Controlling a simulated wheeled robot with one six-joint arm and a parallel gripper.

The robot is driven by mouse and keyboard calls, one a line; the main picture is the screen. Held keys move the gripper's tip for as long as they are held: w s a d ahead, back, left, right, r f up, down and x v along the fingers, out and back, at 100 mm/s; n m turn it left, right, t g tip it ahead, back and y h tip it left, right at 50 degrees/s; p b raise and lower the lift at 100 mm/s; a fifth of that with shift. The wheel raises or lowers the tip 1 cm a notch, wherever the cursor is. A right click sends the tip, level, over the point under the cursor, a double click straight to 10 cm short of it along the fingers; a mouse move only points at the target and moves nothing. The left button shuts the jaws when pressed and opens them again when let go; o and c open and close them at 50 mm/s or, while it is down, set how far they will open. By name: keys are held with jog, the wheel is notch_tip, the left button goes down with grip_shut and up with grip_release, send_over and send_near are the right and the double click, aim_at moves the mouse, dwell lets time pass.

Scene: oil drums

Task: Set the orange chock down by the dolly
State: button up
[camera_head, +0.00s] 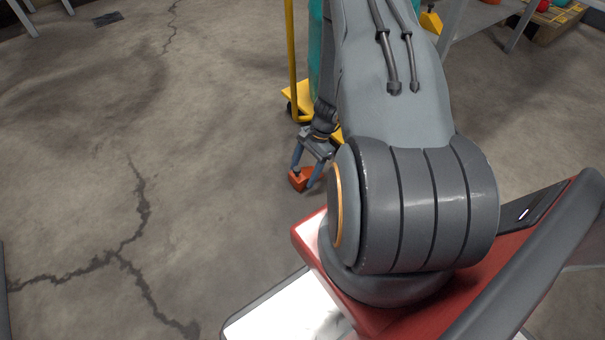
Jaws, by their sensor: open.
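The orange chock (299,181) is a small block low at the floor, in front of the yellow dolly. My gripper (305,179) is at the chock, with its two blue-grey fingers pointing down, one on either side of it. The fingers are open. Whether either finger touches the chock is too small to tell. The yellow dolly (299,95) has an upright yellow pole and a dark wheel, and a teal drum stands on it. My arm hides much of the dolly and the drum.
The teal drum (315,50) shows beside my arm. A grey table (452,22) stands at the back right, with a pallet or crate (556,24) holding coloured items beyond it. The cracked concrete floor to the left is clear.

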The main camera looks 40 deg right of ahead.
jog(key=p+v, duration=0.4)
jog(key=v, duration=0.7)
jog(key=w+a+r+n, duration=0.5)
jog(key=a+r, duration=0.6)
jog(key=r, duration=0.1)
jog(key=s+a+r+n+h, duration=0.2)
jog(key=a+r+n, duration=0.4)
jog(key=a+r, duration=0.85)
jog(key=s+a+r+n, duration=0.4)
jog(key=s+a+r, duration=0.1)
jog(key=s, duration=0.3)
jog(key=s+a+r+n, duration=0.5)
jog(key=s+a, duration=0.1)
jog(key=s, duration=0.3)
jog(key=s+a+r+n+h, duration=0.1)
jog(key=s+a+r+n, duration=0.3)
jog(key=s, duration=0.5)
jog(key=a+r, duration=0.1)
jog(key=a, duration=0.1)
jog(key=shift+a+n, duration=0.35)
jog(key=shift+n, duration=0.05)
jog(key=shift+r, duration=0.2)
jog(key=shift+r+p, duration=0.45)
jog(key=shift+p, duration=0.1)
